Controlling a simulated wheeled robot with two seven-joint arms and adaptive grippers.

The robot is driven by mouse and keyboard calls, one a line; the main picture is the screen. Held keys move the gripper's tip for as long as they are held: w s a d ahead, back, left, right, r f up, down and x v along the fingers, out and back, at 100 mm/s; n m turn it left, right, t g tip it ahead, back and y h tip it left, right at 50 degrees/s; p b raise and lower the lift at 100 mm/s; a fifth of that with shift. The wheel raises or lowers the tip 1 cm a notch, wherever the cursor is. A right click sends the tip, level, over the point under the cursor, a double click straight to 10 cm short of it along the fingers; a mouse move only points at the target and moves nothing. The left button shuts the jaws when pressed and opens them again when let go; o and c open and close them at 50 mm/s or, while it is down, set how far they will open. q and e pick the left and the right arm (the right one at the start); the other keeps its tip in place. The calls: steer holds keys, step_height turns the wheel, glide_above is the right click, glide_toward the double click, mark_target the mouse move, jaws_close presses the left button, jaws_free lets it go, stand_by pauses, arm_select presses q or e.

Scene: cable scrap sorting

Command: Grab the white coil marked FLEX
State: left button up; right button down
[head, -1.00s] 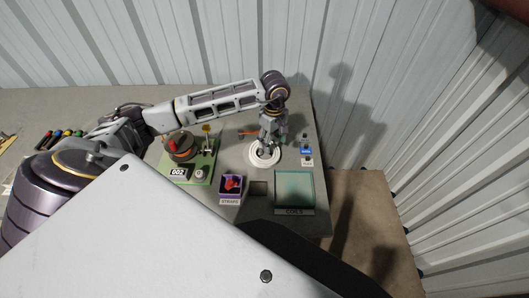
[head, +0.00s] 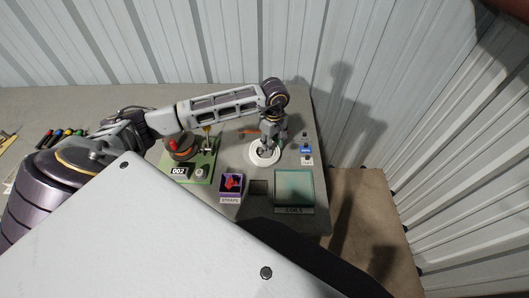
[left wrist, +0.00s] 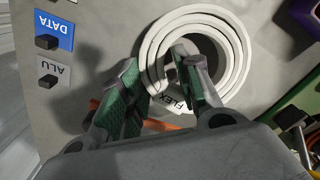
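The white coil (head: 252,159) lies flat on the grey table under my left gripper (head: 265,149). In the left wrist view the coil (left wrist: 238,50) shows as nested white rings, with a small tag reading FLEX (left wrist: 175,104) at its near side. My left gripper (left wrist: 163,66) points down with its green-padded fingers apart, astride the coil's near wall. One finger is outside the ring and the other is over its hole. Whether the pads touch the coil is unclear. My right gripper is not in view.
A greenish COILS tray (head: 294,210) and a purple STRAPS bin (head: 231,199) stand in front. Blue DATA (head: 306,149) and white ALU labels are right of the coil. A green board (head: 199,172) stands left. An orange piece (left wrist: 160,125) lies near the coil.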

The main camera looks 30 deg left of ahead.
arm_select(q)
steer(key=c, duration=0.5)
steer(key=shift+r, duration=0.1)
steer(key=shift+r, duration=0.4)
step_height(320, 180, up, 9)
steer(key=b, duration=0.1)
stand_by(0.5)
